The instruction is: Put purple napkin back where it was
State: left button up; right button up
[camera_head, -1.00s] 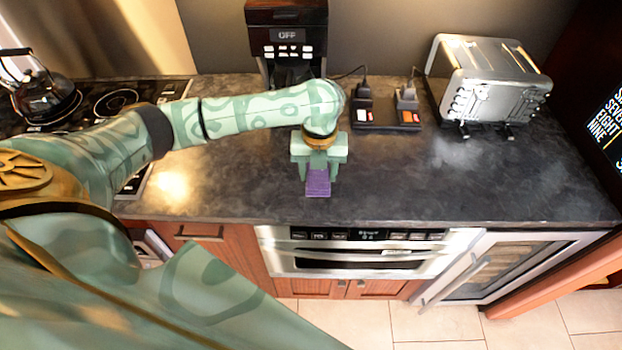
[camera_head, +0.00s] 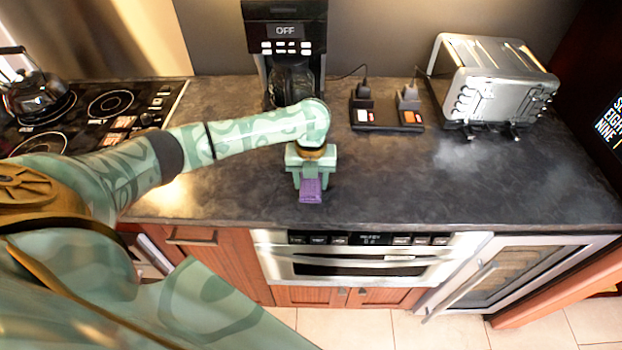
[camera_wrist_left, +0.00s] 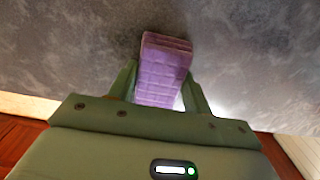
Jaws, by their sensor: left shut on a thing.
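The purple napkin (camera_head: 311,191) is a small folded block at the front part of the dark counter. My left gripper (camera_head: 310,180) is shut on it, with a finger on each side. In the left wrist view the napkin (camera_wrist_left: 164,72) sits between the two fingers of the gripper (camera_wrist_left: 165,88) and sticks out past their tips. I cannot tell whether the napkin touches the counter or is held just above it. My right gripper is not in view.
The dark counter (camera_head: 430,180) is clear to the right. A coffee maker (camera_head: 287,45), a plugged-in socket block (camera_head: 387,117) and a toaster (camera_head: 490,85) stand along the back. A cooktop with a kettle (camera_head: 35,95) is at left. A built-in microwave drawer (camera_head: 370,262) is below the front edge.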

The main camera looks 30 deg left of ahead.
aim_at(311, 180)
pick_arm(q)
jog(key=o, duration=0.9)
jog(key=shift+f, duration=0.1)
jog(key=shift+o, duration=0.2)
notch_tip(311, 180, up, 12)
jog(key=p, duration=0.4)
